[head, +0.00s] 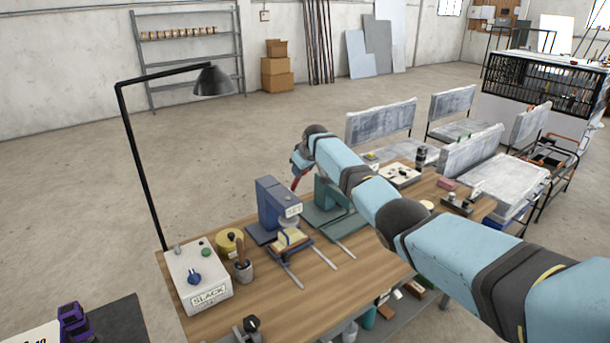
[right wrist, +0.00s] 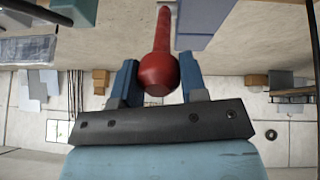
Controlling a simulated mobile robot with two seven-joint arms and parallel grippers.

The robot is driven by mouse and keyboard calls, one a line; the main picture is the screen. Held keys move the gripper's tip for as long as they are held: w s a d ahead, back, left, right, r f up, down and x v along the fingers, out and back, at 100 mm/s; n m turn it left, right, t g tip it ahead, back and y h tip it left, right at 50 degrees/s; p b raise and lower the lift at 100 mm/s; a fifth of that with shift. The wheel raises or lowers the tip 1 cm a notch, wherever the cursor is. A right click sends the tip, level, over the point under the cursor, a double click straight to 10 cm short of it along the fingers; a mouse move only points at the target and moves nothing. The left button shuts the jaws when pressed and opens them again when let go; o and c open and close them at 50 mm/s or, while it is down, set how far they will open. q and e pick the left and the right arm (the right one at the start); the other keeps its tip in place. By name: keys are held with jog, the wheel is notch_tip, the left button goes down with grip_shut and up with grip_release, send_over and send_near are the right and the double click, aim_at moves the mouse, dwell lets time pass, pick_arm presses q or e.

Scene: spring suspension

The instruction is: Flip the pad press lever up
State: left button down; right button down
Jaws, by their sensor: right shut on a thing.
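The pad press lever (right wrist: 160,35) is a red rod with a round red knob (right wrist: 158,72) in the right wrist view. My right gripper (right wrist: 158,66) has its two blue fingers on either side of the knob, shut on it. In the head view a short piece of the red lever (head: 297,182) shows below my right gripper (head: 301,163), behind the presses. The blue press (head: 270,206) with a "SET" label stands left of a green press (head: 325,207). Where the lever joins its press is hidden. My left gripper is not in view.
A white "SLACK" box (head: 197,279), a yellow round container (head: 229,242) and a tool cup (head: 243,270) stand on the wooden bench (head: 330,294), left of the presses. A black lamp (head: 212,80) rises behind. My right arm crosses above the bench.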

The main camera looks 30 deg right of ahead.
jog(key=shift+w+r, duration=0.3)
jog(key=shift+w, duration=0.1)
jog(key=c, duration=0.9)
grip_release()
jog(key=shift+o, duration=1.2)
jog(key=shift+f+g, duration=0.1)
jog(key=shift+g, duration=0.2)
jog(key=b+v, duration=0.1)
jog(key=v, duration=1.2)
jog(key=shift+s+r, duration=0.2)
jog(key=shift+r, duration=0.15)
